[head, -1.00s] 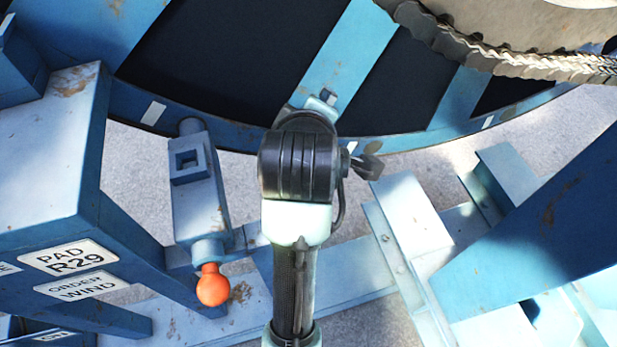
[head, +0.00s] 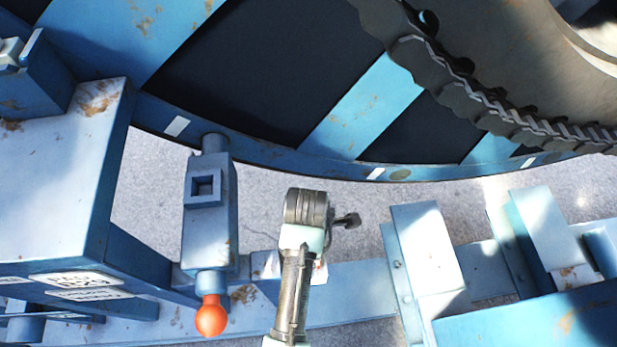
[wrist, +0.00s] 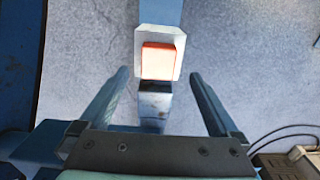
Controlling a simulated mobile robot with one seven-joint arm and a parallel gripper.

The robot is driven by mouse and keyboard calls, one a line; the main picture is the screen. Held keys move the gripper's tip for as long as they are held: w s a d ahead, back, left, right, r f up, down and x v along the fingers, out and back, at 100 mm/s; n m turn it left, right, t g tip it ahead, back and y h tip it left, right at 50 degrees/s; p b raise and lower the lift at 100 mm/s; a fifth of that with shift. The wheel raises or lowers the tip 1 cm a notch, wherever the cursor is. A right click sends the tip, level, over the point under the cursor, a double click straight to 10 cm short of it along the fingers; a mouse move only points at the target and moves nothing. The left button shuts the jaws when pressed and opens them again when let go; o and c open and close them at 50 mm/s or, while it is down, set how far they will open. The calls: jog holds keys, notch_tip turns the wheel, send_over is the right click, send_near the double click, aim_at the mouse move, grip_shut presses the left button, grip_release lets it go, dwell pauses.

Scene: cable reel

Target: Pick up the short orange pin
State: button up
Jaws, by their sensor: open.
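In the wrist view, a short orange block-like piece (wrist: 159,62), which looks like the pin, sits in a pale square holder (wrist: 158,32) on a blue bar. My gripper (wrist: 159,75) is open and empty, with one finger on each side of the orange piece in the picture. How far the piece lies beyond the fingertips I cannot tell. In the head view, my arm hides most of that spot, and a pale plate with a small reddish patch (head: 320,271) shows beside it. My fingers cannot be made out there.
A round orange knob (head: 211,316) sticks out of a blue block (head: 209,220) left of my arm. A large blue reel rim (head: 300,163) curves behind. Blue beams (head: 430,250) stand to the right. A dark cable (wrist: 285,133) lies at right in the wrist view.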

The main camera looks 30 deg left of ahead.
jog(key=shift+w+f+p, duration=0.2)
jog(key=shift+f+p, duration=0.25)
jog(key=shift+f, duration=2.2)
grip_shut()
